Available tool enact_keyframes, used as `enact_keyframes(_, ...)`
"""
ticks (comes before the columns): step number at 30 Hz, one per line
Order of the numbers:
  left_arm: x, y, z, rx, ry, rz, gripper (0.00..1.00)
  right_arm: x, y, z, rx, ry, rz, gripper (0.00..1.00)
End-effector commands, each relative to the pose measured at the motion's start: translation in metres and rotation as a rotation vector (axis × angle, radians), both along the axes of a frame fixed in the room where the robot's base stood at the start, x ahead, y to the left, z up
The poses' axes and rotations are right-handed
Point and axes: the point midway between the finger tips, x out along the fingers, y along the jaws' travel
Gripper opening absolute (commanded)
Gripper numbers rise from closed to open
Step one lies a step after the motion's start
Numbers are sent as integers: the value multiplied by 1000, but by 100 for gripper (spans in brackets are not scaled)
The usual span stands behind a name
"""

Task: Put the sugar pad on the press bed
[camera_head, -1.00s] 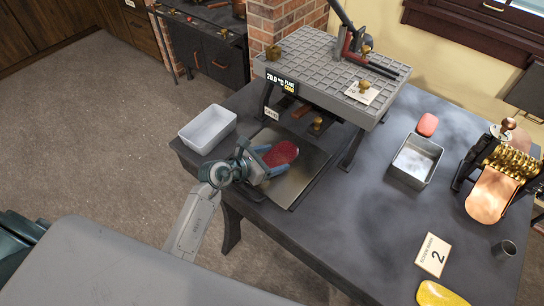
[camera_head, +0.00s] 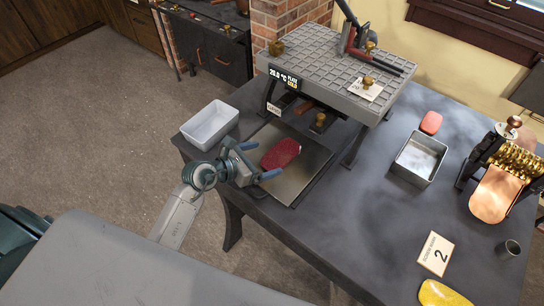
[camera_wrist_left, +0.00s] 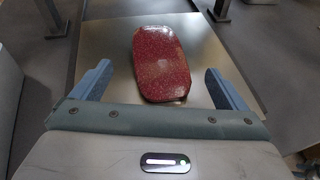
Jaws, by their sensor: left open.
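The dark red, speckled sugar pad (camera_head: 280,153) lies flat on the shiny metal press bed (camera_head: 291,184), below the raised grey plate. It also shows in the left wrist view (camera_wrist_left: 161,63), lying ahead of my fingers. My left gripper (camera_head: 260,163) is open and empty at the near left side of the pad, with its blue fingers apart. In the left wrist view my left gripper (camera_wrist_left: 165,90) has a finger on each side of the pad's near end, with clear gaps. My right gripper is not seen.
The grey gridded press plate (camera_head: 320,55) stands on legs over the bed's far part. A white bin (camera_head: 210,126) is left of the bed. A metal tray (camera_head: 418,160), a coral pad (camera_head: 431,122), a brass roller machine (camera_head: 500,165) and a yellow pad (camera_head: 441,294) are to the right.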

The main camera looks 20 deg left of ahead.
Motion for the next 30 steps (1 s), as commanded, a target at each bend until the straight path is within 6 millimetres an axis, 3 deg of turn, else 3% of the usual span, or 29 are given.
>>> enact_keyframes(6,-33,22,15,6,0,-4,94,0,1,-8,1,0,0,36)
enact_keyframes(12,-49,33,24,3,0,-2,94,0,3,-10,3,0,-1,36)
enact_keyframes(30,-55,37,28,-2,0,-1,94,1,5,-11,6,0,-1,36)
